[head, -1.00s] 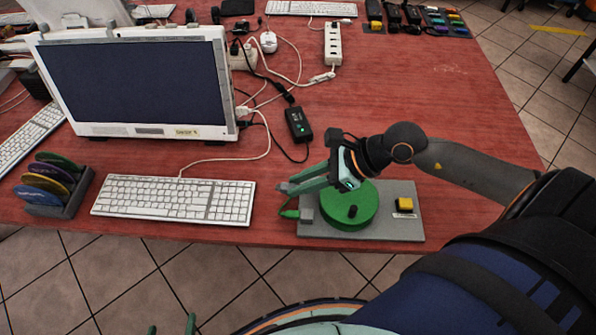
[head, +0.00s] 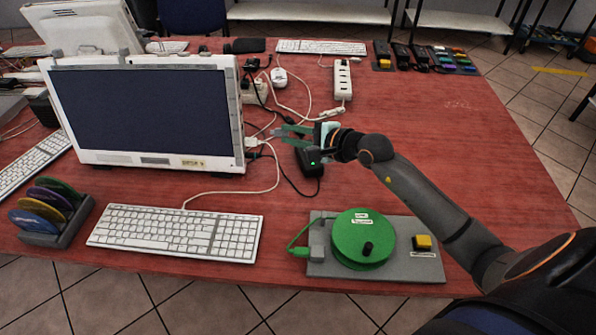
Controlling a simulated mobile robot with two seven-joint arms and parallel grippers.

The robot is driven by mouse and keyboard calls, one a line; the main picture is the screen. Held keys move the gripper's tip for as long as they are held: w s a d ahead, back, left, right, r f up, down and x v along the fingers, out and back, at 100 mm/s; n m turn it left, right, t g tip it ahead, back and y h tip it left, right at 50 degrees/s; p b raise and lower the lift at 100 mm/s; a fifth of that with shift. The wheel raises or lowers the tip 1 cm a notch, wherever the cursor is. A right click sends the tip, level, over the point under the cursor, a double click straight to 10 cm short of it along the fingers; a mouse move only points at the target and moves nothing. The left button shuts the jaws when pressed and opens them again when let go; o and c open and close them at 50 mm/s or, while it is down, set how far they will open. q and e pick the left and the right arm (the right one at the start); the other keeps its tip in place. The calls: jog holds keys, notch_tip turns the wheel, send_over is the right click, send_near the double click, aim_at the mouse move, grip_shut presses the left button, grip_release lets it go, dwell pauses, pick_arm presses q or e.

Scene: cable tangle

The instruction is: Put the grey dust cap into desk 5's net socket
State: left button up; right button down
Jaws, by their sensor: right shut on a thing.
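My right gripper (head: 283,132) is shut at the right side of the white monitor (head: 130,158), above the table. A small grey thing (head: 276,131) shows at its fingertips; it looks like the grey dust cap, but it is too small to be sure. The label (head: 193,163) on the monitor's lower frame is too blurred to read. White plugs (head: 251,142) sit at the monitor's right edge, just left of and below the fingertips. I cannot make out the net socket. My left gripper is not in view.
A black power adapter (head: 309,162) lies under my right gripper, with loose cables around it. A green reel (head: 362,238) on a grey base (head: 400,262) stands at the front right. A white keyboard (head: 175,232) and a disc rack (head: 55,215) lie at the front left.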

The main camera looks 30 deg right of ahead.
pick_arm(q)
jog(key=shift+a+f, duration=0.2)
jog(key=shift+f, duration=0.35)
pick_arm(e)
jog(key=w+a+n+t, duration=0.1)
jog(key=w+a+t, duration=0.1)
jog(key=w, duration=0.6)
jog(key=shift+a+r+n+t+h, duration=0.3)
jog(key=shift+a+n+h, duration=0.1)
pick_arm(q)
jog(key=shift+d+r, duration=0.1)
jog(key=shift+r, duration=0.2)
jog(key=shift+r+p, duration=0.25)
jog(key=shift+p, duration=0.05)
pick_arm(e)
jog(key=shift+w+a, duration=0.7)
jog(key=shift+a, duration=0.25)
dwell(0.4)
jog(key=c, duration=0.7)
grip_release()
